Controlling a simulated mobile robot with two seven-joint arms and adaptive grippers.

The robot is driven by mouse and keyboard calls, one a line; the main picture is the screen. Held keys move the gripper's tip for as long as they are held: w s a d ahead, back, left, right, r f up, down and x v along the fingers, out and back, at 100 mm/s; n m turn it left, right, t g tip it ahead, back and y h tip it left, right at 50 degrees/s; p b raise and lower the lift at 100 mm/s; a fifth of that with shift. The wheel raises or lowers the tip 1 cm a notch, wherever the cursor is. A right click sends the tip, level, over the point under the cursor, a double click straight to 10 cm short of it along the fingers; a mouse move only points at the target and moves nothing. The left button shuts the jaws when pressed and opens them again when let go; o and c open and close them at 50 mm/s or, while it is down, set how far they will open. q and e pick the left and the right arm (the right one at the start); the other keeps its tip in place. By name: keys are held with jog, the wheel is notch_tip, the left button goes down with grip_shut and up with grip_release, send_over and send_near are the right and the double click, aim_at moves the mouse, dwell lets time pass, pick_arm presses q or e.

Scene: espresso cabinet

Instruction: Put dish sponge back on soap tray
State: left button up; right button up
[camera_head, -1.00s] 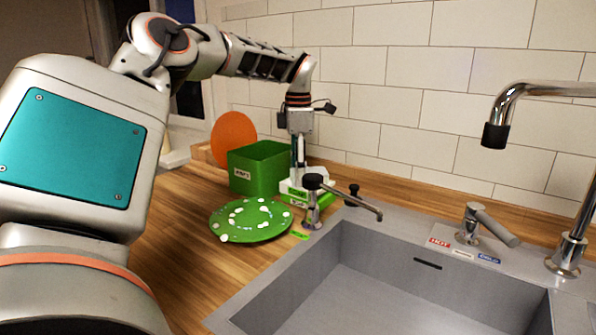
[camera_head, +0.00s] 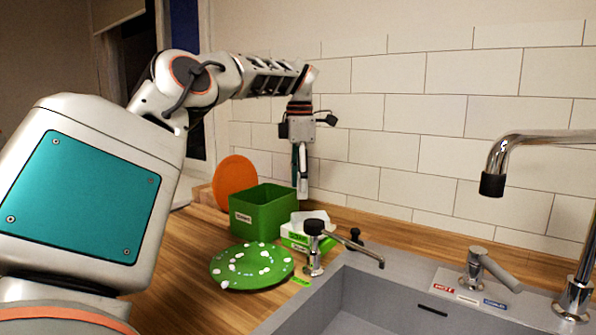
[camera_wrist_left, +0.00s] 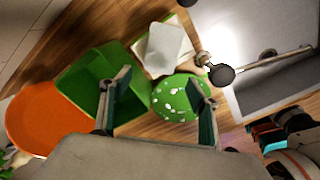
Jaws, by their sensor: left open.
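A pale, whitish block that looks like the dish sponge (camera_head: 312,219) lies on the soap tray (camera_head: 297,243), a low green and white holder on the counter beside the sink. In the left wrist view the sponge (camera_wrist_left: 164,52) rests flat and slightly turned on the tray (camera_wrist_left: 181,22). My left gripper (camera_head: 303,194) points down above and slightly behind the tray, apart from the sponge. In the left wrist view its two fingers (camera_wrist_left: 158,82) are spread with nothing between them.
A green box (camera_head: 262,213) stands left of the tray, with an orange disc (camera_head: 235,182) behind it. A green plate with pale spots (camera_head: 240,273) lies in front. A dark-knobbed dispenser (camera_head: 314,250) stands close by the tray. The sink (camera_head: 385,305) and tap (camera_head: 570,290) are right.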

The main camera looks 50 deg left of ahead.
pick_arm(q)
notch_tip(320, 180, up, 4)
jog(key=shift+f, duration=0.25)
dwell(0.6)
